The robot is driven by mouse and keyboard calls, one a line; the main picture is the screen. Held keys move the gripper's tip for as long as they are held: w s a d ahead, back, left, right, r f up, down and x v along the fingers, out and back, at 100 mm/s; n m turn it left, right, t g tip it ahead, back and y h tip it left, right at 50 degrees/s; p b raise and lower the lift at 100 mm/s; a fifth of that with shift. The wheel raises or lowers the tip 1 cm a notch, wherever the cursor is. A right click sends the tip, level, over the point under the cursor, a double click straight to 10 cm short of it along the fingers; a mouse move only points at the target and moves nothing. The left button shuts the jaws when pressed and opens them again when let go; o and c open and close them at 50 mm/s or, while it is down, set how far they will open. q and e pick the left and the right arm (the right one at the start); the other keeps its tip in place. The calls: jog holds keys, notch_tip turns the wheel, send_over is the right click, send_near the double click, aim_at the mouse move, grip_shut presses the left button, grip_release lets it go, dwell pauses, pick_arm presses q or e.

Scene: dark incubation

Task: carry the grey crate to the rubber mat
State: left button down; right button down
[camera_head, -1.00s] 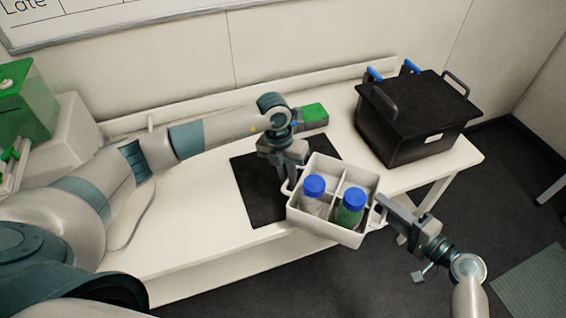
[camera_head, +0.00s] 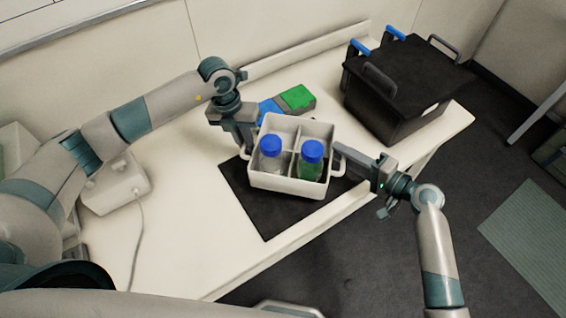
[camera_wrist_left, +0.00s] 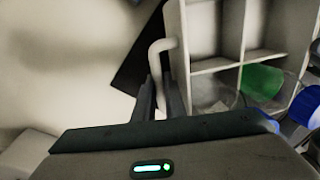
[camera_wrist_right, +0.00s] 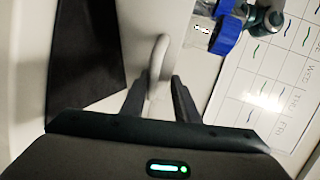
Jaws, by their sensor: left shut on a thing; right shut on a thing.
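The grey crate (camera_head: 285,185) is a pale divided box in the middle of the head view. It holds two blue-capped bottles, one clear (camera_head: 270,160) and one green (camera_head: 311,160), in its front compartments; the back ones look empty. The black rubber mat (camera_head: 270,222) lies on the white table, and the crate is over it; I cannot tell whether they touch. My left gripper (camera_head: 246,150) is shut on the crate's left handle (camera_wrist_left: 158,60). My right gripper (camera_head: 343,160) is shut on its right handle (camera_wrist_right: 158,60).
A black lidded box (camera_head: 400,100) with blue clips stands at the table's right end. A green and blue object (camera_head: 297,97) lies behind the crate. A white device (camera_head: 115,185) with a cable stands at left. The table's front edge runs close to the mat.

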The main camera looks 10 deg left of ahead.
pick_arm(q)
jog(key=shift+d+r, duration=0.2)
jog(key=shift+d, duration=0.05)
pick_arm(e)
jog(key=shift+a, duration=0.4)
pick_arm(q)
jog(key=shift+d, duration=0.1)
pick_arm(e)
jog(key=shift+s+d+r, duration=0.1)
